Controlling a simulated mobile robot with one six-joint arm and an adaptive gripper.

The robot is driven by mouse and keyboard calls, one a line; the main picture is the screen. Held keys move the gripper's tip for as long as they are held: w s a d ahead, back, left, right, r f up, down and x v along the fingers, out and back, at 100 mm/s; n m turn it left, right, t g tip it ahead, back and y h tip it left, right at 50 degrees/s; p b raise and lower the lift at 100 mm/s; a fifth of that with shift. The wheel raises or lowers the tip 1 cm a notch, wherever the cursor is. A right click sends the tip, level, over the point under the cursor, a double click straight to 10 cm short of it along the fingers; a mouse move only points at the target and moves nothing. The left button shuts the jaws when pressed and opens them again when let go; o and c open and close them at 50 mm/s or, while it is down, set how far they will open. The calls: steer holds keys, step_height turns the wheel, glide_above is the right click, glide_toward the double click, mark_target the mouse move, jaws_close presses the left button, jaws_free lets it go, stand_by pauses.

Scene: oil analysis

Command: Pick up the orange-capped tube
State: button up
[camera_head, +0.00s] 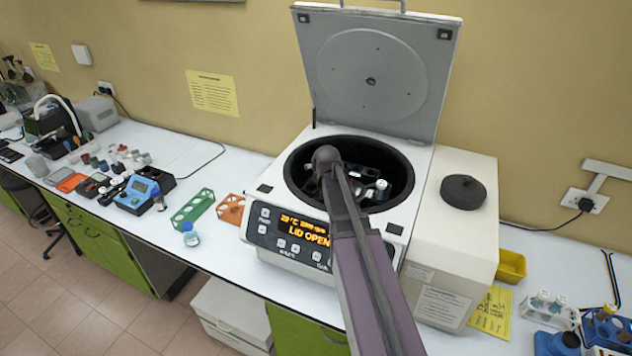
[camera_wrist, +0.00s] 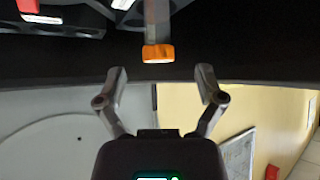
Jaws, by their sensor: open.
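The orange-capped tube (camera_wrist: 158,53) shows in the wrist view, its cap towards me and its clear body running up out of the frame against a dark surface. My gripper (camera_wrist: 161,72) is open, with one finger on each side of the cap's line. The cap lies just beyond the fingertips, roughly centred, and nothing is between the fingers. In the head view my arm reaches over the open centrifuge (camera_head: 385,233), and my gripper and this tube cannot be made out there.
The centrifuge lid (camera_head: 372,75) stands raised behind the bowl. White-capped tubes (camera_head: 381,185) sit in the rotor. A green rack (camera_head: 192,208) and an orange rack (camera_head: 230,209) lie to the left. A blue rack (camera_head: 600,330) with an orange-topped tube stands at lower right.

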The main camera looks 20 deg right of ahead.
mark_target(317, 178)
steer(key=shift+w+f, duration=0.1)
stand_by(0.3)
steer(key=shift+b+x, duration=1.75)
steer(key=shift+x, duration=0.75)
steer(key=shift+d, duration=0.1)
steer(key=shift+c, duration=0.2)
steer(key=c, duration=1.2)
